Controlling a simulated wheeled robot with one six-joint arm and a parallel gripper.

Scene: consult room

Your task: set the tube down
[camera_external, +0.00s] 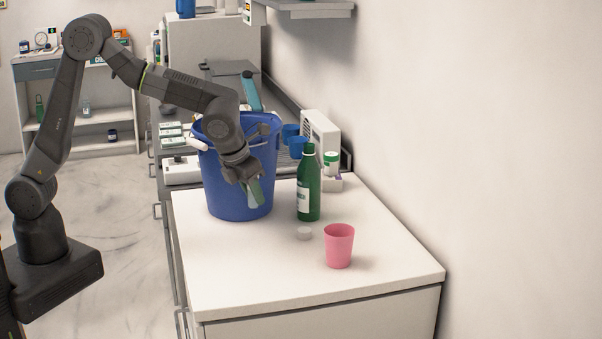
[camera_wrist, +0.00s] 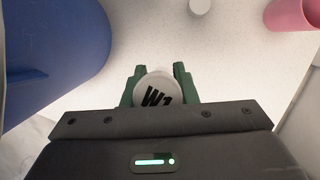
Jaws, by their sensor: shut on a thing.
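My gripper (camera_external: 256,196) is over the white counter, in front of the blue bucket, its fingers pointing down. In the wrist view my gripper (camera_wrist: 154,72) has its two green fingers on either side of the tube (camera_wrist: 155,92), which shows as a round white end marked "W1". The gripper is shut on the tube. In the external view I cannot make out the tube clearly among the fingers. The tube's lower end is hidden, and I cannot tell whether it touches the counter.
The blue bucket (camera_external: 236,190) stands close behind. A green bottle (camera_external: 309,185), a small white cap (camera_external: 304,233) and a pink cup (camera_external: 339,246) stand to the right on the counter (camera_external: 245,275). The counter's front left is clear.

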